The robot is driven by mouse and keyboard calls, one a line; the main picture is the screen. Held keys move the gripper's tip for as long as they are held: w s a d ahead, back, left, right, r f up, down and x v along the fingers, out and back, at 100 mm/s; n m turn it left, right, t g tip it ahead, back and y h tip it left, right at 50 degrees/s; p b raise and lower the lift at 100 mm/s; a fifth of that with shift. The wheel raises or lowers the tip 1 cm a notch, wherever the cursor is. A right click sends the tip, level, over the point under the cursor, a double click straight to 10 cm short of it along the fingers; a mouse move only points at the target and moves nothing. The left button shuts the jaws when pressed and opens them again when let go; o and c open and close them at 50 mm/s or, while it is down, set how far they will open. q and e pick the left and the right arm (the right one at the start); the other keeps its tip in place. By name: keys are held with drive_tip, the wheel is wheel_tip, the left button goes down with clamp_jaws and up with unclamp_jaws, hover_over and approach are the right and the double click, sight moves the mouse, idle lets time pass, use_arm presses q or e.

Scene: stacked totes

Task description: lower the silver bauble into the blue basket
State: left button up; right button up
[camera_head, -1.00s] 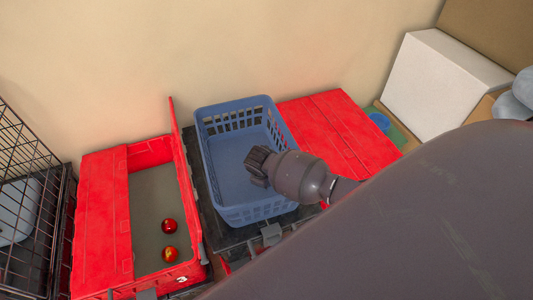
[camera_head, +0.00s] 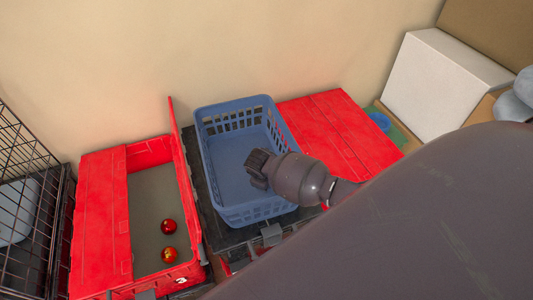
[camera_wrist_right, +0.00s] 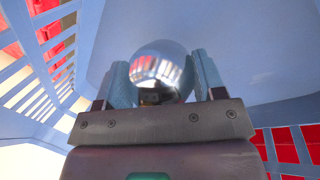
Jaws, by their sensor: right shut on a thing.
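The blue basket (camera_head: 228,178) stands on a dark lid between the red totes. My right gripper (camera_head: 258,166) reaches over the basket from the right in the head view, its tip within the basket's outline. In the right wrist view my right gripper (camera_wrist_right: 160,84) is shut on the silver bauble (camera_wrist_right: 158,66), which sits between the two bluish finger pads. Basket walls surround it in that view. The bauble is hidden behind the gripper in the head view, and its gap to the basket floor cannot be told. My left gripper is not in view.
A closed red tote (camera_head: 345,132) lies right of the basket. A black wire cage (camera_head: 30,220) stands far left, a white box (camera_head: 440,85) back right.

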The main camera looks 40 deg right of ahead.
drive_tip(key=shift+f, duration=0.15)
drive_tip(key=o, duration=1)
drive_tip(key=shift+c, duration=0.2)
drive_tip(key=p+v, duration=0.2)
drive_tip(key=v, duration=0.7)
drive_tip(key=shift+r, duration=0.3)
drive_tip(key=shift+s+a+r+p, duration=0.2)
drive_tip(key=shift+r+p, duration=0.15)
drive_tip(key=shift+r, duration=0.25)
